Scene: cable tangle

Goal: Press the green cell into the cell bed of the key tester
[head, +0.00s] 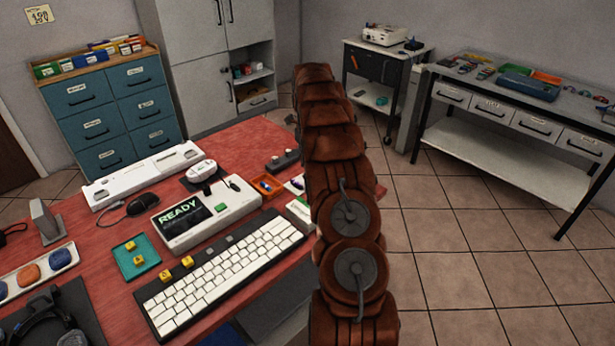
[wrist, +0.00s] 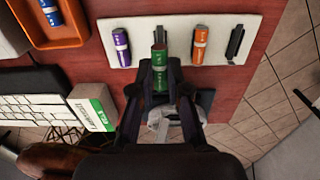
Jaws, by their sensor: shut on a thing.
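The green cell (wrist: 158,54) is between the fingertips of my gripper (wrist: 159,78), which is shut on it. In the wrist view it appears over the white board (wrist: 270,28), between a purple cell (wrist: 121,46) and an orange cell (wrist: 199,45). I cannot tell whether it touches the board. The key tester (head: 205,215) is on the red table in the head view, with a screen (head: 181,220) reading READY. I cannot make out its cell bed clearly. In the head view my arm hides my gripper and most of the board.
An orange tray (wrist: 74,41) with a blue cell (wrist: 51,12) lies left of the board. A green-and-white box (wrist: 92,107) stands near my gripper's left side. A keyboard (head: 226,273) lies in front of the tester. A teal tray (head: 136,256) with yellow keys is left of it.

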